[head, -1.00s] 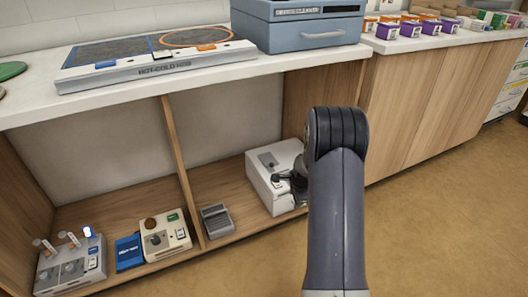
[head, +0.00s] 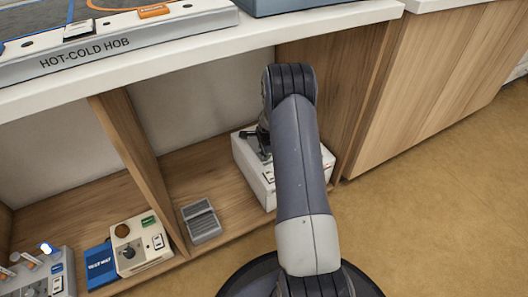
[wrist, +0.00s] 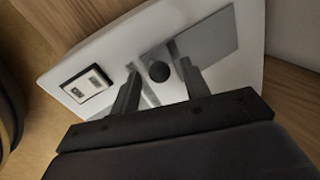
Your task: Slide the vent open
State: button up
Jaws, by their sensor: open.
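A white box (head: 250,174) stands on the lower shelf, partly hidden by my arm. In the wrist view, the white top of the box (wrist: 120,55) carries a grey plate (wrist: 215,40) with a round dark knob (wrist: 160,71). I take this plate to be the vent's slide. My gripper (wrist: 159,67) is open, with one finger on each side of the knob. I cannot tell whether either finger touches it. In the head view my gripper (head: 256,142) is over the box, mostly hidden behind my arm.
A labelled switch (wrist: 87,83) sits on the box top. A blue box (head: 100,267) and control boxes (head: 140,246) are farther left. The counter (head: 200,55) overhangs the shelf.

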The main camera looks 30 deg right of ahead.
grip_shut()
dwell(0.4)
